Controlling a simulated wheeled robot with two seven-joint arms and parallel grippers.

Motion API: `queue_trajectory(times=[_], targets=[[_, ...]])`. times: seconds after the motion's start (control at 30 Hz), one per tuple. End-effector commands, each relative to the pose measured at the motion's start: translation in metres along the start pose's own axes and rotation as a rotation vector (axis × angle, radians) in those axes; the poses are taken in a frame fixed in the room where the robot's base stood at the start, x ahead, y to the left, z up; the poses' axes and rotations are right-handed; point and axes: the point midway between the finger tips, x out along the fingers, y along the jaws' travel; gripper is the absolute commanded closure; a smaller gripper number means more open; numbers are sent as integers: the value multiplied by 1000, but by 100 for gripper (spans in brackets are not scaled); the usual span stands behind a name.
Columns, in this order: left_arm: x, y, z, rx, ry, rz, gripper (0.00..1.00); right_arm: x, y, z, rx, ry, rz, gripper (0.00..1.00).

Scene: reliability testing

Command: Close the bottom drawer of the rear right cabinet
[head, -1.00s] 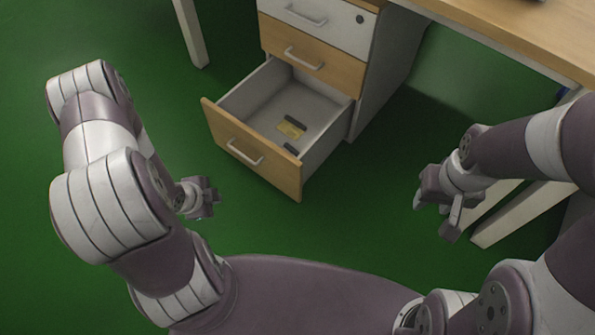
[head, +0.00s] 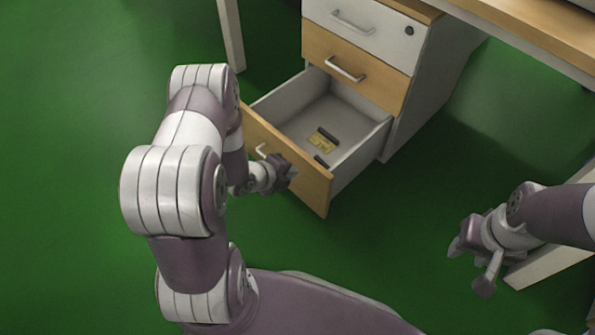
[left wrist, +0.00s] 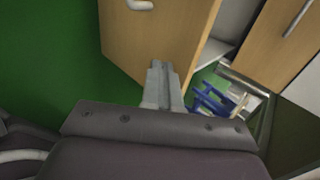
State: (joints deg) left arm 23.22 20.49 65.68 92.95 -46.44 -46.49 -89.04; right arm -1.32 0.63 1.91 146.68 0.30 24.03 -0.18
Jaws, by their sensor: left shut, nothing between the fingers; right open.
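The cabinet (head: 432,85) has a white top drawer, a wood-fronted middle drawer (head: 356,58) that is shut, and a wood-fronted bottom drawer (head: 318,187) pulled well out. Inside the bottom drawer lie a small yellowish item and dark items. My left gripper (head: 290,172) is shut and empty, in front of the drawer's front panel, to the right of its handle. In the left wrist view the shut fingers (left wrist: 161,82) point at the front panel (left wrist: 155,40); I cannot tell whether they touch it. My right gripper (head: 468,262) is open and empty, away from the cabinet at the right.
A wooden desk top (head: 520,35) runs over the cabinet at upper right. A white desk leg (head: 231,35) stands left of the cabinet, and another white leg (head: 550,262) is near my right gripper. Green floor is clear in front of the drawer.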

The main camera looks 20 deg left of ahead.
Motion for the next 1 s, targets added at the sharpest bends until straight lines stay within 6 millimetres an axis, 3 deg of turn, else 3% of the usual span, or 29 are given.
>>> queue_trajectory(times=[0.2,0.77,1.0], targets=[[19,-18,0,2,-1,-2,100,15,0,2,0,0,0,57],[24,-25,1,1,-1,-1,100,15,0,2,0,1,0,57],[50,-49,0,3,0,-3,100,18,0,2,0,0,0,57]])
